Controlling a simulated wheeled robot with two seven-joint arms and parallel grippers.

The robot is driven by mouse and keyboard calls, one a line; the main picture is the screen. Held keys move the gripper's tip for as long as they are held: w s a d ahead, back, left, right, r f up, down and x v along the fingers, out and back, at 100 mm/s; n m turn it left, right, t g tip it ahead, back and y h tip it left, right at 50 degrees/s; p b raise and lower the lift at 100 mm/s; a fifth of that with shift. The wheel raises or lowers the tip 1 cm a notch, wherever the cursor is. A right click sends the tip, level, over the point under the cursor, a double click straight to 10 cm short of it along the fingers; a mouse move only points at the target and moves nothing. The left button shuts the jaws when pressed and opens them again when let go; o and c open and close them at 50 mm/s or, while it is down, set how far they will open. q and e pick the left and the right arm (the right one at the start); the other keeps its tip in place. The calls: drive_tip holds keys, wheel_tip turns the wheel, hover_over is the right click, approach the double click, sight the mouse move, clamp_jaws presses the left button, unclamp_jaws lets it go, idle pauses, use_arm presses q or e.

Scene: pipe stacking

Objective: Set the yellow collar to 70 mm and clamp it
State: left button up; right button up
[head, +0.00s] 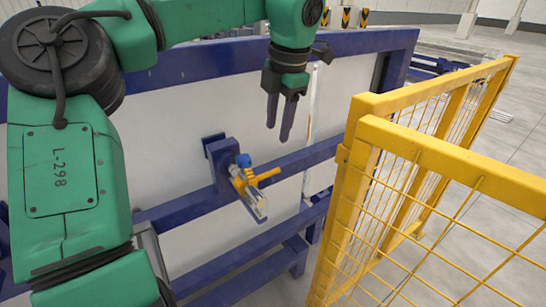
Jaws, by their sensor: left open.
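The yellow collar (241,183) sits on a pale metal bar (257,207) that sticks out from a blue bracket on the blue frame. A yellow-orange handle (265,175) reaches from the collar to the right, and a blue knob (243,160) is on top. Scale marks on the bar are too small to read. My left gripper (279,136) hangs fingers down, above and to the right of the collar, apart from it. It is open and empty. My right gripper is not in view.
A yellow mesh fence (440,160) stands close on the right. Blue rails (300,160) of the frame run behind and below the collar, with a whitish panel (180,110) behind. The space between my gripper and the collar looks clear.

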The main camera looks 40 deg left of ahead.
use_arm(q)
wheel_tip(320, 180, down, 4)
drive_tip(key=s, duration=0.2)
hover_over(271, 171)
wheel_tip(271, 171, down, 5)
wheel_tip(271, 171, down, 3)
drive_tip(key=shift+d+r+p, duration=0.1)
drive_tip(key=shift+r+p, duration=0.05)
drive_tip(key=shift+p, duration=0.45)
drive_tip(key=shift+s+f, duration=0.15)
drive_tip(key=shift+f, duration=0.05)
drive_tip(key=shift+s+d, duration=0.1)
drive_tip(key=shift+d, duration=0.05)
drive_tip(key=shift+c, duration=0.3)
clamp_jaws()
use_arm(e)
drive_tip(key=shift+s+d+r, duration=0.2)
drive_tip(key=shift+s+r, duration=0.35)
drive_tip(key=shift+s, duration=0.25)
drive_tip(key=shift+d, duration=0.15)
